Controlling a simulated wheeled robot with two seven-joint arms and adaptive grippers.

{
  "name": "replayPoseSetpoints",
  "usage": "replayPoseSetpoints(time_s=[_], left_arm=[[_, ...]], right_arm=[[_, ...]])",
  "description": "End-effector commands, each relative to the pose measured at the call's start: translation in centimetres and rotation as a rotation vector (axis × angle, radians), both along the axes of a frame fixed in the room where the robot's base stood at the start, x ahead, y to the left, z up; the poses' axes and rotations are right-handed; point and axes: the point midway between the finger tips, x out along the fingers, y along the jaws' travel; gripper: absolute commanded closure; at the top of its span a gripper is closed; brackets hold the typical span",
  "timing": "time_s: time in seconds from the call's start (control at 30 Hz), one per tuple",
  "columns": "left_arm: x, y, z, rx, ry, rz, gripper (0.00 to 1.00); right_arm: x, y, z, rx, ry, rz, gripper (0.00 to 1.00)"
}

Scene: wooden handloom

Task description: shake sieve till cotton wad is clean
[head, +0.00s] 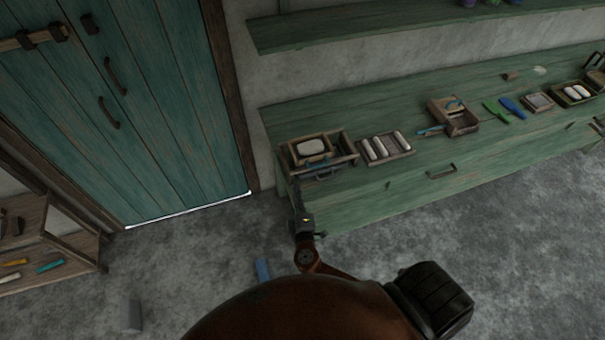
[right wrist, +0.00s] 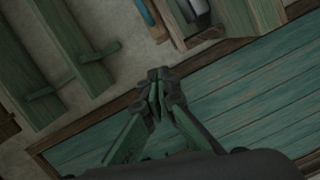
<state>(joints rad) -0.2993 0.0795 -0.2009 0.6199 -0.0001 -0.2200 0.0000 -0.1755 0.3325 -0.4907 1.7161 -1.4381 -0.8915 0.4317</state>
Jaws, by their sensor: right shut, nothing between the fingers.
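A small wooden frame, likely the sieve (head: 328,151), sits on a larger wooden box (head: 346,148) at the left end of the green bench. A white oval wad, likely the cotton wad (head: 312,147), lies inside it. How clean the wad is cannot be told. My right gripper (head: 298,190) is at the bench's front left corner, just below and apart from the box. In the right wrist view my right gripper (right wrist: 158,76) is shut and empty. Part of a wooden box (right wrist: 176,22) shows beyond it at the top. My left gripper is not in view.
On the green bench (head: 390,185), a tray of white rolls (head: 387,147) stands right of the box, then a wooden box with a blue tool (head: 455,118). A teal door (head: 160,90) is at left. A shelf (head: 340,30) hangs above. A low stand (head: 45,255) is at far left.

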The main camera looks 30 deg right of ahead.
Motion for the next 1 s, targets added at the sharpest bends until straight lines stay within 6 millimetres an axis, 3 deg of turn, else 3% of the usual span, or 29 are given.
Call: replayPoseSetpoints(time_s=[0.17, 0.57, 0.8, 1.0], left_arm=[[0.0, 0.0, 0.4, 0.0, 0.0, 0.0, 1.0], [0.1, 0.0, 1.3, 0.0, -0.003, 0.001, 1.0], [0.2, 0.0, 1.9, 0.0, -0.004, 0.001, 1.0], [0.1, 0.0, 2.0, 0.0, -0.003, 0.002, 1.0]], right_arm=[[1.9, -0.7, 0.1, -0.008, -0.004, 0.005, 1.0], [9.2, -4.0, -0.3, -0.009, -0.002, 0.003, 1.0], [8.4, -7.1, -1.2, -0.009, 0.0, 0.002, 1.0], [8.2, -7.8, -1.5, -0.006, 0.0, 0.003, 1.0]])
